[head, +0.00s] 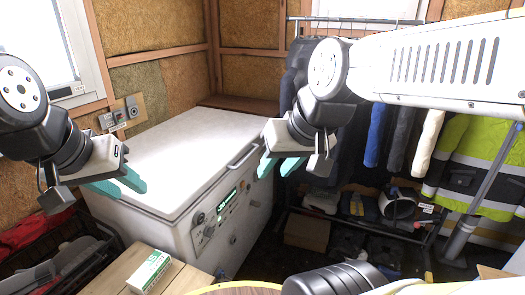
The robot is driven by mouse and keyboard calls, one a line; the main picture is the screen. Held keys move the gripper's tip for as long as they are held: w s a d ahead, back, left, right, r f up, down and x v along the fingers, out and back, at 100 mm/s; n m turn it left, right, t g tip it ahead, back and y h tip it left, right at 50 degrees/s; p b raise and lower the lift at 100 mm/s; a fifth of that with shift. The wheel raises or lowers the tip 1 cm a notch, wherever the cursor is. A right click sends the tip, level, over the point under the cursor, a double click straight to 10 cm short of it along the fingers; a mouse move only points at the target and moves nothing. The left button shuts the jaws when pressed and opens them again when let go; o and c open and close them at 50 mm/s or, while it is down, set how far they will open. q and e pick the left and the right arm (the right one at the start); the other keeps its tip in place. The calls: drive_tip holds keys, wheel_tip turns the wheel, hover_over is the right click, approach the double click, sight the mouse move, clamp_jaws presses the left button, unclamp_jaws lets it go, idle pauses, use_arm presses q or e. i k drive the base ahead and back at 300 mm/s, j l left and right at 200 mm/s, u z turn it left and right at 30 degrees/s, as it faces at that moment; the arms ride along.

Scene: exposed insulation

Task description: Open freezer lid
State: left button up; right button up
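The white chest freezer (190,226) stands in the middle of the head view. Its white lid (175,160) lies flat and looks shut. A handle (243,160) runs along the lid's right front edge. A control panel with a green display sits on the front face. My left gripper (122,188) is at the left front edge of the freezer, with its teal fingers apart and nothing between them. My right gripper (277,168) is just right of the handle, with its teal fingers apart and nothing seen between them. I cannot tell whether it touches the handle.
A wooden table with a small green and white box (149,271) stands in front. A dark crate (75,255) is at the lower left. A clothes rack with dark garments and a high-visibility jacket (478,165) is at the right, above a low shelf of goods.

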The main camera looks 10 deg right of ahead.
sight(178, 159)
drive_tip(key=l+z, duration=0.1)
drive_tip(key=z, duration=0.2)
drive_tip(key=i+l+u, duration=0.1)
drive_tip(key=u, duration=0.35)
drive_tip(key=i+l+u, duration=0.1)
drive_tip(key=l+u, duration=0.15)
drive_tip(key=u, duration=0.2)
drive_tip(key=i+l+u, duration=0.15)
drive_tip(key=l, duration=0.3)
drive_tip(key=i+l+u, duration=0.1)
drive_tip(key=l, duration=0.4)
drive_tip(key=i+l+u, duration=0.15)
drive_tip(key=l, duration=0.35)
drive_tip(key=i+l+u, duration=0.1)
drive_tip(key=l, duration=0.4)
drive_tip(key=i+l, duration=0.1)
drive_tip(key=l, duration=0.5)
